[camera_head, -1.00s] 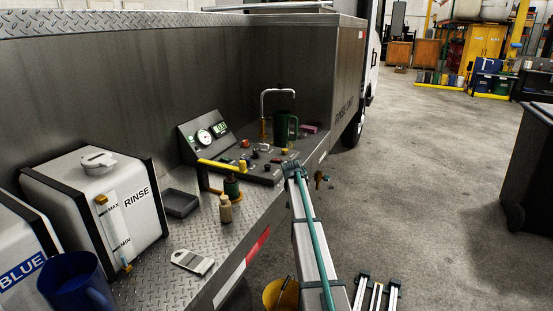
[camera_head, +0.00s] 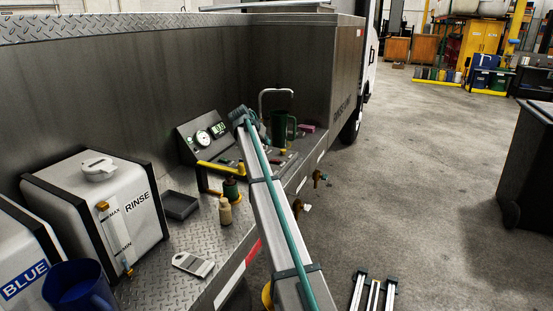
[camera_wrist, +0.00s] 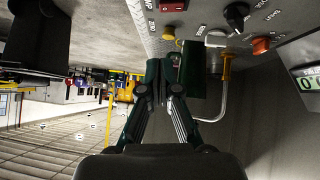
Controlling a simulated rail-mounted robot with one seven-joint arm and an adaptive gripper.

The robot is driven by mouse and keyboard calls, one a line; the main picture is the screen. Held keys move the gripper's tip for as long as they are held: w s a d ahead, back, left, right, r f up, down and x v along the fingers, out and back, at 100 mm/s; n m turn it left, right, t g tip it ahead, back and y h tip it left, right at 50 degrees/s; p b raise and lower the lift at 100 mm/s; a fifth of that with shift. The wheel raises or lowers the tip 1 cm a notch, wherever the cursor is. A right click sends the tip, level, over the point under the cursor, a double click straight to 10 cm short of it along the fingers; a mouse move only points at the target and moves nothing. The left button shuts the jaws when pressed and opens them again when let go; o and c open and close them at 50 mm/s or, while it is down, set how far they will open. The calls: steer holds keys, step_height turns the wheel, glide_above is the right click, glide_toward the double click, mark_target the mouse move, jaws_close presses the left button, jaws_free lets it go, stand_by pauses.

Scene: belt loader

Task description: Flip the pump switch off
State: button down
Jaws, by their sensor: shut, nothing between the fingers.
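The control panel (camera_head: 207,133) with a round gauge and a lit green display stands on the truck's deck. The lower controls are partly hidden behind my arm in the head view. In the wrist view the panel face (camera_wrist: 207,17) is at the top. It carries a red switch (camera_wrist: 172,5), a yellow knob (camera_wrist: 168,33), a black knob (camera_wrist: 237,15) and an orange-red button (camera_wrist: 261,45). My gripper (camera_wrist: 164,88) is shut and empty, below the yellow knob in the picture. Contact with any control cannot be told.

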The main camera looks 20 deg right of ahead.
steer(key=p, duration=0.3)
glide_above(276, 166)
steer(key=f, duration=0.6)
steer(key=shift+w+a+f, duration=0.25)
steer(key=shift+w, duration=0.15)
steer(key=f, duration=0.2)
steer(key=f+p, duration=0.1)
steer(key=shift+s+d+f, duration=0.15)
steer(key=shift+s+d, duration=0.05)
steer(key=shift+d, duration=0.05)
steer(key=shift+f, duration=0.6)
